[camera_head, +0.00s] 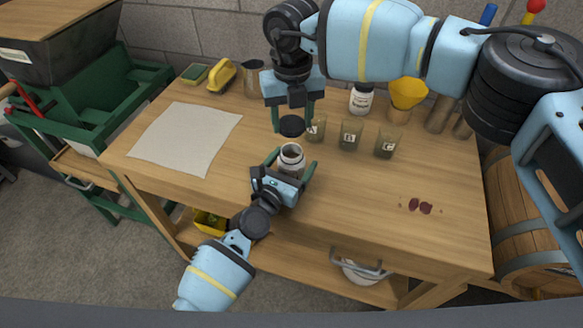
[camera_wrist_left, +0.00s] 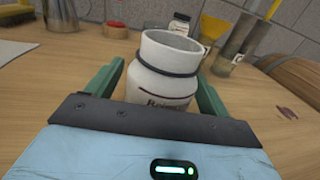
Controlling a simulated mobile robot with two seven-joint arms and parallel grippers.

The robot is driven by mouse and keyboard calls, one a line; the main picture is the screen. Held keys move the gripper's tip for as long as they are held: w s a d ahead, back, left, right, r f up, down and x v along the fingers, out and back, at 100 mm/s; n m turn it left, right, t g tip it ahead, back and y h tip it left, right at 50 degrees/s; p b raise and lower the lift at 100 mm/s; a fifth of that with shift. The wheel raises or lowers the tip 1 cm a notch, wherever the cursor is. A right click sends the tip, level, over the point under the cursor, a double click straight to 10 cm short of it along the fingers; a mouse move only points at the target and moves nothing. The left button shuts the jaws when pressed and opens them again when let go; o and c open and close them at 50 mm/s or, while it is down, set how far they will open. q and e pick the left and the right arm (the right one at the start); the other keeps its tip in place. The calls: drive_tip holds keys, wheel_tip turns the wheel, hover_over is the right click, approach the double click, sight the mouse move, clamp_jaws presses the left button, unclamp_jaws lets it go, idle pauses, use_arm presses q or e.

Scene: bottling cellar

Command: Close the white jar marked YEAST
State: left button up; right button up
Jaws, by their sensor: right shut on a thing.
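An open white jar (camera_head: 291,160) stands upright on the bench, its dark inside showing; in the left wrist view the jar (camera_wrist_left: 165,75) has a dark ring below its rim and a label I cannot fully read. My left gripper (camera_head: 291,165) is low around it, one finger on each side, open, with a narrow gap beside the jar. My right gripper (camera_head: 292,121) points down and is shut on a black lid (camera_head: 291,127). The lid is held above the jar's mouth, apart from it, slightly towards the back.
Behind are a second white jar (camera_head: 361,98) with a black lid, several small cups including one marked B (camera_head: 350,135), and a yellow funnel (camera_head: 407,93). A pale sheet (camera_head: 186,138) lies left. Dark red stains (camera_head: 420,206) mark the right. The front middle is clear.

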use_arm(q)
drive_tip(key=c, duration=1.3)
use_arm(e)
hover_over(292, 145)
drive_tip(key=s, duration=0.3)
drive_tip(key=shift+w+f, duration=0.2)
drive_tip(key=shift+f, duration=2.3)
drive_tip(key=shift+f, duration=0.1)
drive_tip(key=shift+f, duration=0.75)
drive_tip(key=shift+f, duration=0.6)
